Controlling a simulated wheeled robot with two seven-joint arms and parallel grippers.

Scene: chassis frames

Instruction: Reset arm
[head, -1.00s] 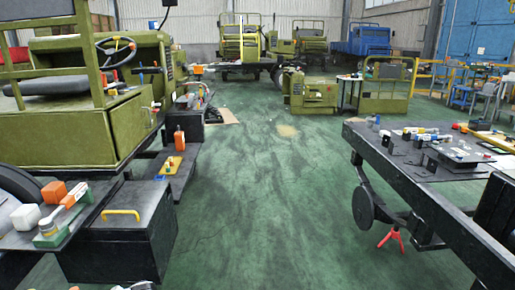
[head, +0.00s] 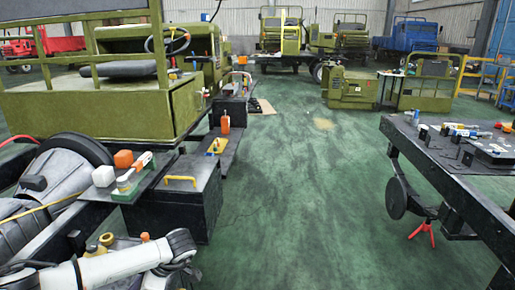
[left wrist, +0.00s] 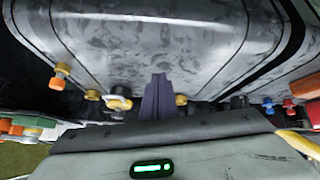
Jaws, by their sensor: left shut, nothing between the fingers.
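My left gripper (left wrist: 158,82) shows in the left wrist view as dark fingers pressed together with nothing between them. It points at a large grey, scuffed metal surface (left wrist: 150,45), and I cannot tell whether it touches it. In the head view my white left arm (head: 110,266) crosses the bottom left corner. Its gripper cannot be made out there. My right gripper is in neither view.
A black box with a yellow handle (head: 180,180) stands right of my left arm. A black chassis frame (head: 445,190) is at right. Green floor (head: 290,200) between is clear.

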